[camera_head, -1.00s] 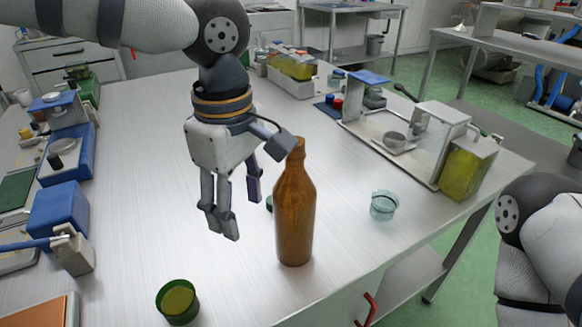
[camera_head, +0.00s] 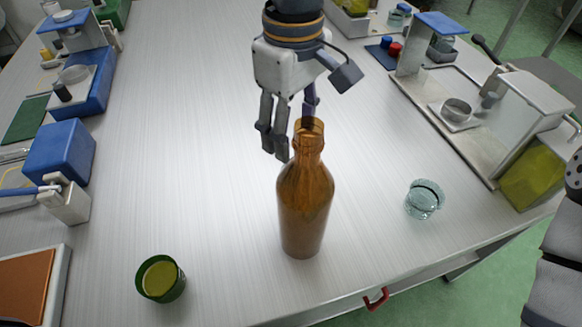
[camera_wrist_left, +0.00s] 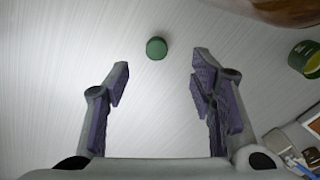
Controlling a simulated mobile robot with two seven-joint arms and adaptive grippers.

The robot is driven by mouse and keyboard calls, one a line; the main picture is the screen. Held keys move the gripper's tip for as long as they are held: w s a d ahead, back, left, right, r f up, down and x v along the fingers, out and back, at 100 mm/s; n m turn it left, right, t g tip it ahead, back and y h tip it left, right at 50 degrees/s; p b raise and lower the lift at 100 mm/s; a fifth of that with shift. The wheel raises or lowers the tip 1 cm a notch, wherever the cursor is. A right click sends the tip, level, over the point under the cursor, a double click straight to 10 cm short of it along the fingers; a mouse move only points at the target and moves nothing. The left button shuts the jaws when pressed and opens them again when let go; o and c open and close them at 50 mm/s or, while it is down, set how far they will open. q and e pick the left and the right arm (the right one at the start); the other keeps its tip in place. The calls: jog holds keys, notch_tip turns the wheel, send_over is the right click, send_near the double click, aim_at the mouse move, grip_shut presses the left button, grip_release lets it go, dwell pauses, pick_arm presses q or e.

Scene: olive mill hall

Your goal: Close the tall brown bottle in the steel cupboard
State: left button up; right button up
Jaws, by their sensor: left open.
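The tall brown bottle (camera_head: 305,205) stands upright on the steel worktop, its mouth open with no cap on it. Its brown side also shows at the top right of the left wrist view (camera_wrist_left: 290,8). A small round green cap (camera_wrist_left: 156,47) lies on the worktop in the left wrist view, beyond and between my fingertips; the head view does not show it now. My left gripper (camera_head: 289,130) is open and empty, pointing down behind the bottle's neck. Its spread fingers show in the left wrist view (camera_wrist_left: 162,72). My right gripper is out of view.
A green cup (camera_head: 161,279) stands front left and a clear glass dish (camera_head: 424,199) right of the bottle. A red handle (camera_head: 376,298) is on the front edge. Blue devices (camera_head: 60,152) line the left; a steel stand (camera_head: 535,100) is at right.

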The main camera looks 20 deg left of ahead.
pick_arm(q)
notch_tip(320, 180, down, 4)
jog(key=shift+f, duration=0.1)
jog(key=shift+w, duration=0.1)
jog(key=f, duration=0.5)
jog(key=shift+w+a+f+b, duration=0.1)
jog(key=shift+w+a+b, duration=0.25)
jog(key=shift+b, duration=0.05)
jog(key=c, duration=0.9)
jog(key=shift+o, duration=0.2)
notch_tip(320, 180, up, 10)
jog(key=p, duration=0.1)
